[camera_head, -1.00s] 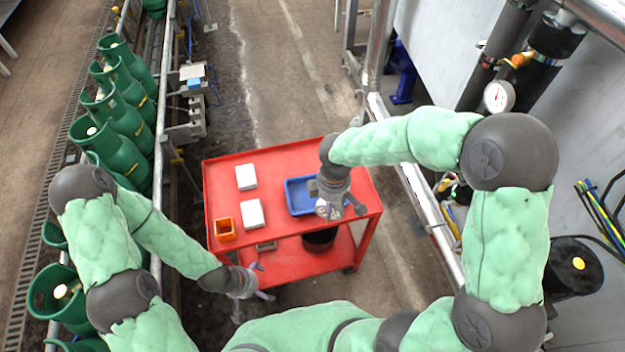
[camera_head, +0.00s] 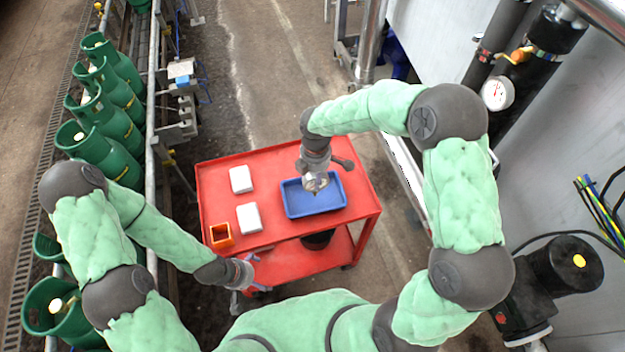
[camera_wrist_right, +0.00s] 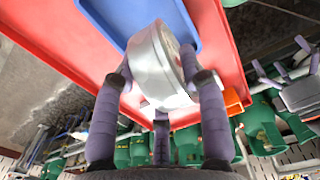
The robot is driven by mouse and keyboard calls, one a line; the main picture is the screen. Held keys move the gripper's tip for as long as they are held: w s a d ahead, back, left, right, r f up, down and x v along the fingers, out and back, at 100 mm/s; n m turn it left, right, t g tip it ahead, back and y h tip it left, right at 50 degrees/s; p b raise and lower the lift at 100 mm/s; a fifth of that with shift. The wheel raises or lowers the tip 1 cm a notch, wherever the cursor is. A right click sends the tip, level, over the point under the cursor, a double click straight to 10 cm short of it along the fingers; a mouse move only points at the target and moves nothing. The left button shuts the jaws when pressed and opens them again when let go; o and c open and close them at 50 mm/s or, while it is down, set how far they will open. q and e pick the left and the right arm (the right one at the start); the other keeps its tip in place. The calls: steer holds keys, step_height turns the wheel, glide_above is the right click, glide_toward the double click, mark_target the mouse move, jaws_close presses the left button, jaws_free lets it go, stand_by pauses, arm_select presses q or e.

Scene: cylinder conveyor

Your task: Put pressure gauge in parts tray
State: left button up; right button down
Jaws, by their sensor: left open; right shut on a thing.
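The blue parts tray (camera_head: 328,201) lies on the right part of the red cart's top. My right gripper (camera_head: 315,184) is above the tray and shut on the pressure gauge, which is mostly hidden by the gripper in the head view. In the right wrist view the round silver gauge (camera_wrist_right: 158,66) sits between my right gripper's purple fingers (camera_wrist_right: 160,95), its side toward the camera. A blue corner of the tray (camera_wrist_right: 125,14) shows beyond it. My left gripper (camera_head: 245,283) is open and empty, low near the cart's front left corner.
The red cart (camera_head: 275,170) also carries two white boxes (camera_head: 241,179) and an orange open box (camera_head: 221,235) on its left part. A black bucket (camera_head: 318,239) stands on its lower shelf. Green cylinders (camera_head: 106,122) line the conveyor at left. A wall gauge (camera_head: 497,93) is at upper right.

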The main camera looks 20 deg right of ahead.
steer(key=w+f+b, duration=0.1)
steer(key=w+f, duration=0.3)
steer(key=f, duration=0.4)
steer(key=shift+d+f+b, duration=0.1)
steer(key=shift+f+b, duration=0.05)
steer(key=shift+b, duration=0.15)
steer(key=shift+f, duration=0.1)
steer(key=c, duration=0.7)
jaws_free()
